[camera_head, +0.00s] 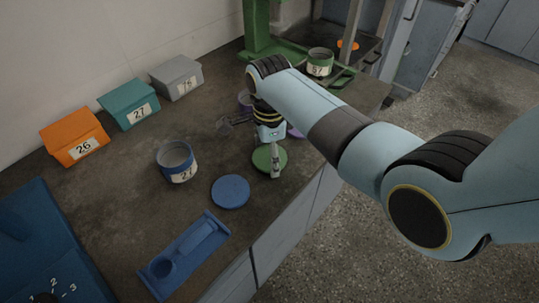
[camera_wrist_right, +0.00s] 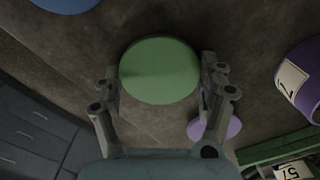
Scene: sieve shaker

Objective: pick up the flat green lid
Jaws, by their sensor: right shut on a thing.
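The flat green lid (camera_head: 262,157) is a round disc near the front edge of the bench, below my right gripper (camera_head: 274,168). In the right wrist view the green lid (camera_wrist_right: 160,70) sits between the two fingers of my right gripper (camera_wrist_right: 160,84), one finger at each side. The right gripper is shut on the lid. I cannot tell whether the lid is clear of the bench top. My left gripper is not in view.
A purple lid (camera_head: 296,132) is close beside the green lid, partly hidden by my arm. A blue lid (camera_head: 230,192), a blue labelled container (camera_head: 177,162) and a blue tray (camera_head: 185,257) are to the left. A green container (camera_head: 319,62) stands at the back.

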